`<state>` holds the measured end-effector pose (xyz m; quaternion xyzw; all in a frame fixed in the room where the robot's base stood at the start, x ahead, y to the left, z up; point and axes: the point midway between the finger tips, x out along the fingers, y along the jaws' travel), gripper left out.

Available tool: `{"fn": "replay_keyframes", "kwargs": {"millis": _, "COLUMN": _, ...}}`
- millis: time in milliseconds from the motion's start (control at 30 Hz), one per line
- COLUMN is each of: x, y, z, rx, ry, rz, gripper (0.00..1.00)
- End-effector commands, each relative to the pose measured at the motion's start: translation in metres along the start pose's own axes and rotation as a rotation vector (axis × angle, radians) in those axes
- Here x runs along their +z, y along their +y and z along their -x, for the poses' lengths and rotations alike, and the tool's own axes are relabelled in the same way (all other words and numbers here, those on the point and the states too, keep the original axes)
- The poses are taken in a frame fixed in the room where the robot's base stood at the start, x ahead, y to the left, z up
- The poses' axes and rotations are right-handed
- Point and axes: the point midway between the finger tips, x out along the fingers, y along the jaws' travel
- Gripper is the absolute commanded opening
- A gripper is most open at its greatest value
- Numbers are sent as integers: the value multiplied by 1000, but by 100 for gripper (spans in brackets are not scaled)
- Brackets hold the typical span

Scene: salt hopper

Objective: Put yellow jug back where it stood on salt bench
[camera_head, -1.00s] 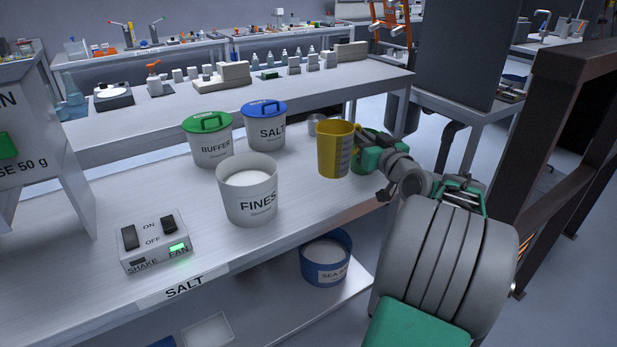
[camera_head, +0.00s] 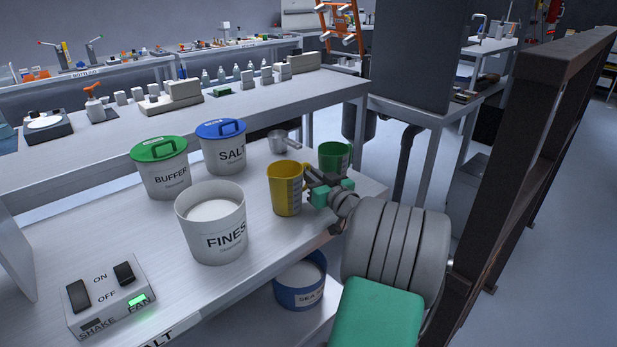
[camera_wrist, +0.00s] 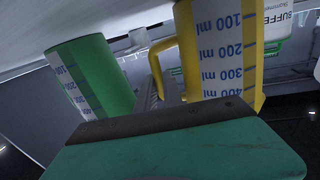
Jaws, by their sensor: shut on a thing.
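The yellow jug (camera_head: 286,190) is upright at the right part of the salt bench (camera_head: 262,240); I cannot tell whether its base touches the bench top. My gripper (camera_head: 312,184) is shut on the jug's handle side, from the right. In the wrist view the yellow jug (camera_wrist: 222,55) shows its millilitre scale and its handle, with my gripper's green and dark body (camera_wrist: 170,135) in front, hiding the fingertips. A green jug (camera_head: 335,157) stands just behind and right of my gripper; it also shows in the wrist view (camera_wrist: 92,75).
The FINES bucket (camera_head: 212,232) stands left of the yellow jug. The SALT bucket (camera_head: 221,150), the BUFFER bucket (camera_head: 162,175) and a metal cup (camera_head: 281,142) stand farther back. A switch box (camera_head: 108,295) is at front left. A dark frame (camera_head: 500,190) rises on the right.

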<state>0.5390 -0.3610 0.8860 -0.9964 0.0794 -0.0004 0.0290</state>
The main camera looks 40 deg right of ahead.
Motion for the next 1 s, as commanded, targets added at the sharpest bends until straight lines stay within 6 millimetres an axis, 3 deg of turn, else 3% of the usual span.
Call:
{"fn": "replay_keyframes", "kwargs": {"millis": 367, "x": 4, "y": 1, "z": 0, "rx": 1, "ry": 2, "rz": 2, "gripper": 0}}
{"fn": "replay_keyframes", "kwargs": {"millis": 400, "x": 3, "y": 1, "z": 0, "rx": 1, "ry": 2, "rz": 2, "gripper": 13}}
{"fn": "replay_keyframes", "kwargs": {"millis": 633, "x": 2, "y": 1, "z": 0, "rx": 1, "ry": 1, "rz": 2, "gripper": 32}}
{"fn": "replay_keyframes", "kwargs": {"millis": 1000, "x": -1, "y": 1, "z": 6, "rx": 2, "ry": 1, "rz": 1, "gripper": 33}}
